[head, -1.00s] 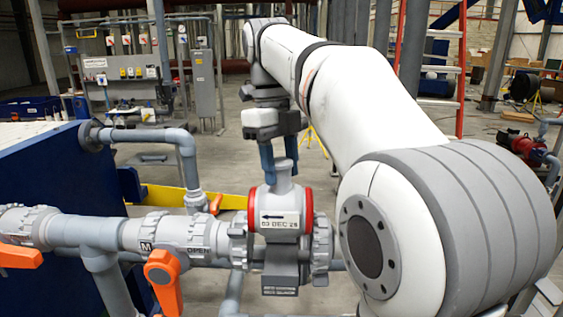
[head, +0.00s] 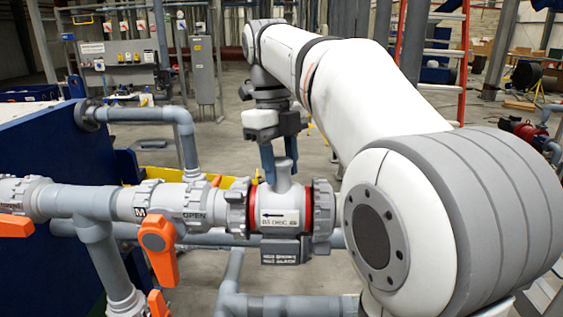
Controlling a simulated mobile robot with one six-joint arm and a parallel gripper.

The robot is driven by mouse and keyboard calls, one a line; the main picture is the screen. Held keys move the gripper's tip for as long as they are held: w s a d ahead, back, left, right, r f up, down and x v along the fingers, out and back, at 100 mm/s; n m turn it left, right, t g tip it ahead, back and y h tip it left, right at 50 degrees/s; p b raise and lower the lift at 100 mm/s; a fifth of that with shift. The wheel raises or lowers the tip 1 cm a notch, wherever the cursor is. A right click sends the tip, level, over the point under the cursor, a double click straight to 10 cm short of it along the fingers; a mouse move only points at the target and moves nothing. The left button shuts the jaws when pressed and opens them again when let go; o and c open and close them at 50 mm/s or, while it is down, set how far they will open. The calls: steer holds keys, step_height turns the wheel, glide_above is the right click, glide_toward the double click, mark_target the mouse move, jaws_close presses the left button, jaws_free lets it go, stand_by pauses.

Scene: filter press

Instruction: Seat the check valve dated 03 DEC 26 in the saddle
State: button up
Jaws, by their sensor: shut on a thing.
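The grey check valve (head: 281,207) has red rings at its ends and a white label with an arrow pointing left. The label's small date print seems to read 03 DEC 26, but it is blurred. The valve lies level with the pipe, between the left union nut (head: 238,207) and the right union nut (head: 323,208). The dark saddle block (head: 284,250) is directly below it; I cannot tell whether it bears fully there. My gripper (head: 280,163) comes from above, its blue fingers shut on the valve's upright neck.
A pipe run with an orange-handled valve (head: 160,250) marked OPEN joins from the left. Another orange handle (head: 15,225) is at the left edge. A blue tank wall (head: 55,160) stands at left. My arm fills the right side.

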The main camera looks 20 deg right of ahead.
steer(key=o, duration=1.1)
